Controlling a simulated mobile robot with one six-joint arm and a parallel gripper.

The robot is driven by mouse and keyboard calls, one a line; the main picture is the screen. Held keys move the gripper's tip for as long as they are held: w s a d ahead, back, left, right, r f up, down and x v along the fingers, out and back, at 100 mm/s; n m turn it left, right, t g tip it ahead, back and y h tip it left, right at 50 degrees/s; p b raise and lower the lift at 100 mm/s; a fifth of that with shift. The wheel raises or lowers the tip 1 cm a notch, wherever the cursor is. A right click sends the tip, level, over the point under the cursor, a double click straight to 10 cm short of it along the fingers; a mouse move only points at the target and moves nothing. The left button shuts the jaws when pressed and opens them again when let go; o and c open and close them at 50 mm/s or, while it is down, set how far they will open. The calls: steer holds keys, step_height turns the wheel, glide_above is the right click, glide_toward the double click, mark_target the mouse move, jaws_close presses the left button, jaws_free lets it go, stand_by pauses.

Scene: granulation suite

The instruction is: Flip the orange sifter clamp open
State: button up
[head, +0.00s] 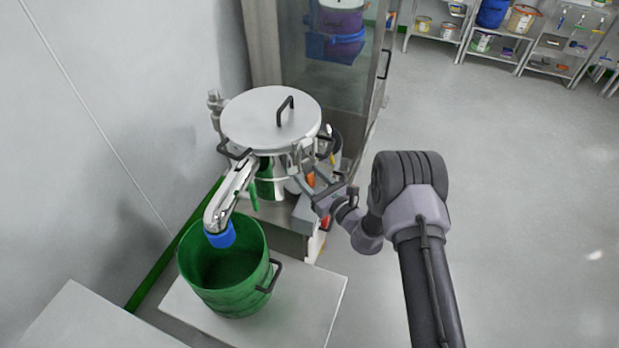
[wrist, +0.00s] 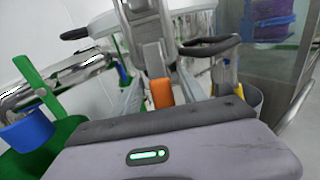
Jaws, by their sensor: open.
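The sifter (head: 270,120) is a round steel machine with a flat lid, at the centre-left of the head view. Its orange clamp (wrist: 162,93) shows in the wrist view as a small upright orange piece below the lid rim. It also shows as an orange spot in the head view (head: 311,180). My gripper (wrist: 162,84) is open, with its grey fingers on either side of the orange clamp. In the head view my gripper (head: 308,173) reaches to the sifter's front right side. I cannot tell whether the fingers touch the clamp; its lower end is hidden.
A steel spout with a blue end (head: 220,236) points down over a green bucket (head: 232,292) on a pale platform (head: 312,300). A green lever (wrist: 32,77) is left of my gripper. A glass-fronted cabinet (head: 320,75) stands behind. Open floor lies to the right.

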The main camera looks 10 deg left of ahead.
steer(key=shift+c, duration=0.2)
jaws_close()
stand_by(1.3)
